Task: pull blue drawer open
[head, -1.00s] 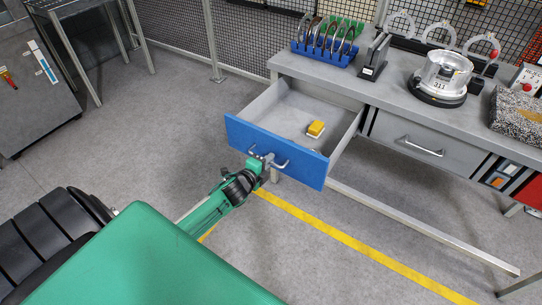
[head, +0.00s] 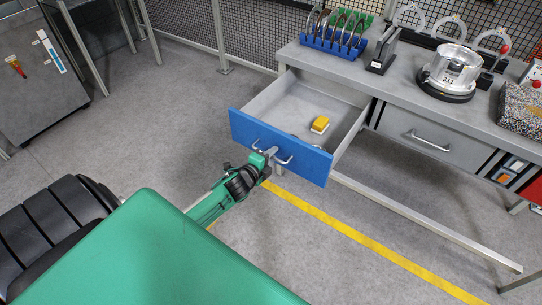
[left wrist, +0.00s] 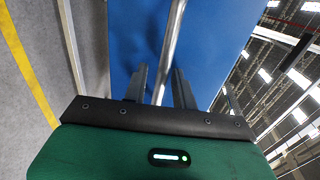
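The blue drawer (head: 300,153) under the grey workbench stands well open, with its grey inside showing. A yellow-and-white block (head: 320,124) lies in it. A metal bar handle (head: 284,160) runs across the blue front. My left gripper (head: 270,153) is at the middle of this handle. In the left wrist view the handle (left wrist: 175,30) passes between the two dark fingers of my left gripper (left wrist: 161,78), which look closed around it, with the blue front (left wrist: 215,40) behind. The exact finger contact is hard to see. My right gripper is in neither view.
The workbench top (head: 400,80) carries a blue tool rack (head: 335,45) and a round metal clutch part (head: 452,70). A closed grey drawer (head: 425,130) is to the right. Clear floor (head: 350,220) with a yellow line lies in front.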

